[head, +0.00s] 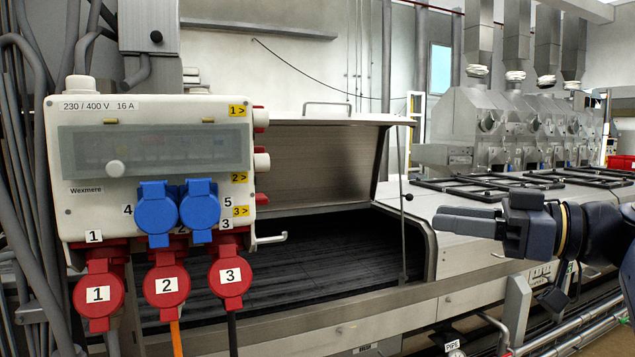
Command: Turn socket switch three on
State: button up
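The white socket box (150,180) hangs at the left. Red capped sockets labelled 1 (98,294), 2 (167,287) and 3 (231,276) line its lower edge, and two blue capped sockets (180,211) sit above them. Yellow arrow labels on its right edge, including label 3 (241,211), point to red and white parts on the right side.
A metal hood with a raised lid (330,122) and a dark belt (330,262) stands behind and right of the box. A thin rod (403,150) hangs from the lid. Open air lies between my gripper and the box. Cables crowd the far left.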

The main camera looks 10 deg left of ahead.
aim_at(261, 200)
jog(key=i+l+u, duration=0.95)
jog(key=l+u, duration=0.15)
jog(key=u, duration=0.55)
